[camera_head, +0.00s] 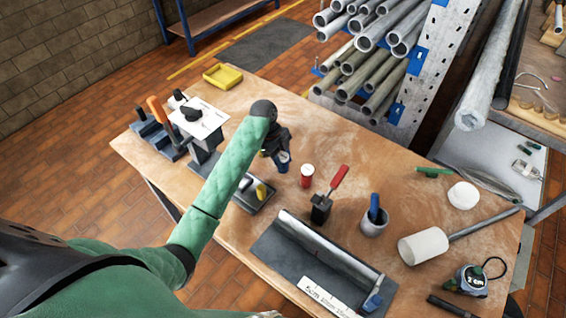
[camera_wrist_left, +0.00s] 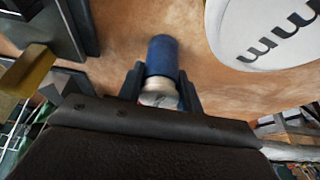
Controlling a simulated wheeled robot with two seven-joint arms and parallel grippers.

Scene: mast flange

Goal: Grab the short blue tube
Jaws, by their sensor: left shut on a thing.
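A short blue tube (camera_wrist_left: 162,56) with a pale, metallic-looking end stands between the fingers of my left gripper (camera_wrist_left: 161,80) in the left wrist view. The fingers close on it from both sides, around its pale end. In the head view my left gripper (camera_head: 277,153) is over the middle of the wooden table (camera_head: 345,160), with its fingers partly hidden by the wrist. A small pale and blue end (camera_head: 283,157) shows at the fingers there. I cannot tell whether the tube touches the table. My right gripper is not in view.
A red-and-white cylinder (camera_head: 306,175) and a red-handled tool in a black holder (camera_head: 321,208) stand just right of the gripper. A black tray (camera_head: 240,200) lies left. A grey cup (camera_head: 373,226) holds a blue handle. The table behind the gripper is mostly clear.

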